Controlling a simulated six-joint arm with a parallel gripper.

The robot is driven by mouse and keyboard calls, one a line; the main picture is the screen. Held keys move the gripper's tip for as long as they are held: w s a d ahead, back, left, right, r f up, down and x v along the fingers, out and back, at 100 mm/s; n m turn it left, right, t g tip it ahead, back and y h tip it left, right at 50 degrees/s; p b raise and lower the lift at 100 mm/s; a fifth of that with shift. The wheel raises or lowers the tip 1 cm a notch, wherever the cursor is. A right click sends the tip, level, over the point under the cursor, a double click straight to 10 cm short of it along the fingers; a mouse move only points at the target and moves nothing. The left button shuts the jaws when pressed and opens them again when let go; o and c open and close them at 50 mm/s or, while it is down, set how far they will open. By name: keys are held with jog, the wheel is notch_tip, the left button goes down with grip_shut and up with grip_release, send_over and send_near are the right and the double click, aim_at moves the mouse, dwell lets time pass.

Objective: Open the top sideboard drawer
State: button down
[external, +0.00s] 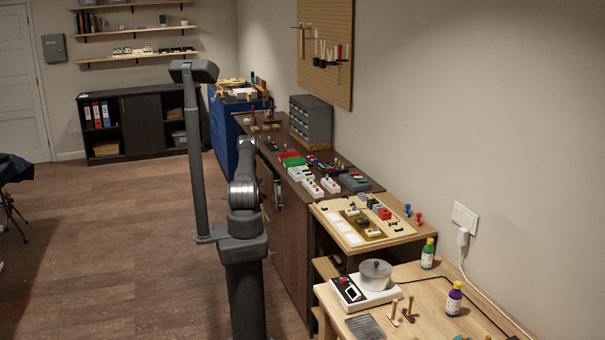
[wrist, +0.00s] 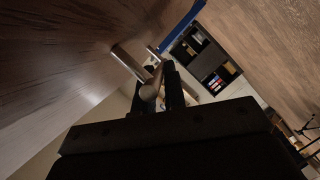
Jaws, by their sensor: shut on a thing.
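The dark brown sideboard (external: 293,235) stands along the right wall, its front facing the floor on the left. In the wrist view, a wood-grained front panel (wrist: 55,75) fills the left side. A metal bar handle (wrist: 127,63) stands off that panel. My gripper (wrist: 158,92) is shut on this handle, one dark finger on each side of it. In the external view my arm hides the gripper and much of the sideboard front. A metallic handle (external: 277,194) shows just right of my arm. I cannot tell whether any drawer stands out from the front.
Boxes and small parts crowd the sideboard top. A blue drawer cabinet (external: 222,130) stands beyond it. A wooden workbench (external: 430,290) with a pot and bottles is nearer. A dark shelf unit (external: 140,115) stands at the back. The wooden floor (external: 110,240) left of my arm is clear.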

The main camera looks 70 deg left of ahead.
jog(key=s, duration=2.4)
jog(key=shift+s, duration=0.15)
jog(key=c, duration=1.5)
grip_release()
jog(key=v, duration=1.7)
jog(key=shift+s+r, duration=0.1)
jog(key=x, duration=1.7)
